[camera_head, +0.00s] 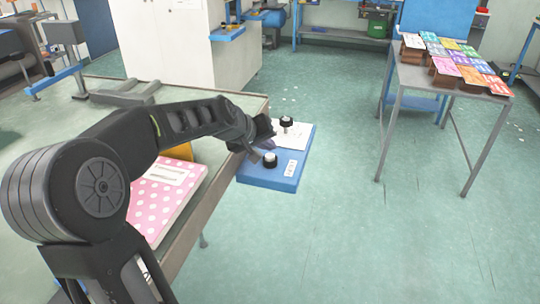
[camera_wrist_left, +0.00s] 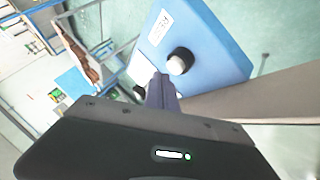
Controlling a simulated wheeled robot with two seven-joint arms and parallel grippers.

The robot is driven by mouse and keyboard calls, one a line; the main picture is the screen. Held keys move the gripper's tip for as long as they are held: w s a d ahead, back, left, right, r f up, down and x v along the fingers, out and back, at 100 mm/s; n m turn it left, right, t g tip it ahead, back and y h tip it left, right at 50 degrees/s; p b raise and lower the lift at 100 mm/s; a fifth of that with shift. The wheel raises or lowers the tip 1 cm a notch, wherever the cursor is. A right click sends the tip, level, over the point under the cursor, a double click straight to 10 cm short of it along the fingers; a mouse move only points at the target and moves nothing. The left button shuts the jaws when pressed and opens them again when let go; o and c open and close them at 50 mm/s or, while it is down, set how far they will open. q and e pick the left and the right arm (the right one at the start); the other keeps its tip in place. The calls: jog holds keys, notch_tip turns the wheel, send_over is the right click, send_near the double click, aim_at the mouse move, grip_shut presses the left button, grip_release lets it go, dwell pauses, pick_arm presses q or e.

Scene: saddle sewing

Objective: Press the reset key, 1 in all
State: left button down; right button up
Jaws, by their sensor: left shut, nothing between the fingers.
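A box with a blue part (camera_head: 258,176) and a white part (camera_head: 300,134) sits at the right edge of the green table. It bears two round black keys with white tops: a near key (camera_head: 269,160) on the blue and a far key (camera_head: 286,122) on the white. I cannot tell which is the reset key. My left gripper (camera_head: 262,140) is shut and empty over the box's left side, close to both keys. In the left wrist view the fingers (camera_wrist_left: 163,92) point toward the box (camera_wrist_left: 212,42), between the near key (camera_wrist_left: 179,62) and the far key (camera_wrist_left: 139,92). Contact is unclear.
A pink polka-dot book (camera_head: 165,200) lies on the green table (camera_head: 190,250), beneath my left arm. A metal table (camera_head: 440,85) with several coloured cards stands at the right. A white cabinet (camera_head: 165,45) stands behind. Floor between the tables is clear.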

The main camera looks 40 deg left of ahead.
aim_at(268, 157)
pick_arm(q)
jog(key=shift+f, duration=0.15)
jog(key=shift+f+b, duration=0.3)
jog(key=shift+b, duration=0.15)
jog(key=shift+f+b, duration=0.55)
jog(key=shift+f, duration=0.05)
dwell(0.8)
dwell(0.3)
jog(key=shift+r+p, duration=0.85)
jog(key=shift+r, duration=0.2)
jog(key=shift+r, duration=0.1)
notch_tip(268, 157, up, 5)
jog(key=p, duration=0.4)
jog(key=shift+f, duration=0.2)
dwell(0.4)
